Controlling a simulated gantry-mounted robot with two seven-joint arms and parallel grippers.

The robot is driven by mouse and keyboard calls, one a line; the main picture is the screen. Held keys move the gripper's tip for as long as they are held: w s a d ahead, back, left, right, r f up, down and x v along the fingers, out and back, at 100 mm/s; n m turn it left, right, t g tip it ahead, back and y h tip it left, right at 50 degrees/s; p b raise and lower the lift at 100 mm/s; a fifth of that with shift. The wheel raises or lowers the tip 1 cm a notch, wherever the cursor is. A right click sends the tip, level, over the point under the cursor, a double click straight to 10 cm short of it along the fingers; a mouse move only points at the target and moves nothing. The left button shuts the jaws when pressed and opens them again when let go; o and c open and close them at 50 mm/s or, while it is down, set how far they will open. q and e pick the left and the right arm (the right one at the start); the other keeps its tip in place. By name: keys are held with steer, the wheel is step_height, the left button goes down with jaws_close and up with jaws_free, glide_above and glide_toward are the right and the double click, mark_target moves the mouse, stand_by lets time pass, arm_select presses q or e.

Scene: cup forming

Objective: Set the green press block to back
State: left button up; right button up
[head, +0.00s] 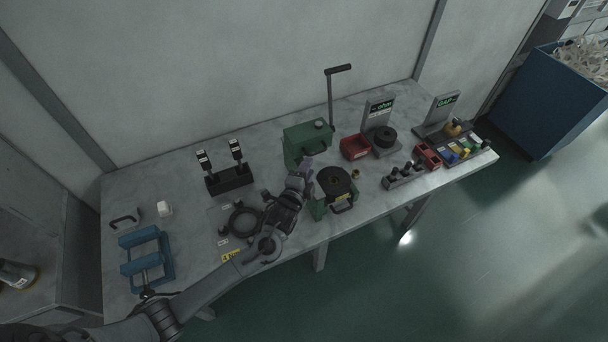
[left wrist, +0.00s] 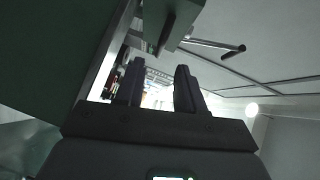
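A green press body (head: 305,138) with a long black-gripped lever (head: 331,97) stands at the back middle of the table. A green block with a dark round top (head: 335,181) stands in front of it. My left gripper (head: 308,169) is between the two, close to both; contact cannot be told. In the left wrist view its two dark fingers (left wrist: 158,80) are apart, with no object seen between them. A large dark green surface (left wrist: 50,45) fills the upper left there, and a smaller green part (left wrist: 172,18) with the lever (left wrist: 215,45) is beyond the fingers. My right gripper is not in view.
A red bin (head: 355,148), a dark spool on a stand (head: 385,138) and a grey rack (head: 403,177) are to the right. A black ring (head: 244,221), a black two-post holder (head: 230,180) and a blue fixture (head: 147,256) are left. The table's front edge is close.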

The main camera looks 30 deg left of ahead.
arm_select(q)
steer(key=shift+v, duration=1.4)
steer(key=s+d+f+n+g+h, duration=0.15)
steer(key=s+f, duration=0.25)
steer(key=s, duration=0.4)
steer(key=s+d+f+n+g, duration=0.1)
steer(key=s+d+f+g, duration=0.15)
steer(key=s+f, duration=0.4)
steer(key=s+d+r+n+g+h, duration=0.1)
steer(key=s+r+n+g, duration=0.35)
steer(key=s, duration=0.45)
steer(key=s+d+r+n+g+h, duration=0.1)
steer(key=s+r+n+g, duration=0.3)
steer(key=s, duration=0.5)
step_height(320, 180, up, 20)
steer(key=n+p, duration=0.1)
steer(key=p, duration=2)
steer(key=shift+w+f, duration=0.2)
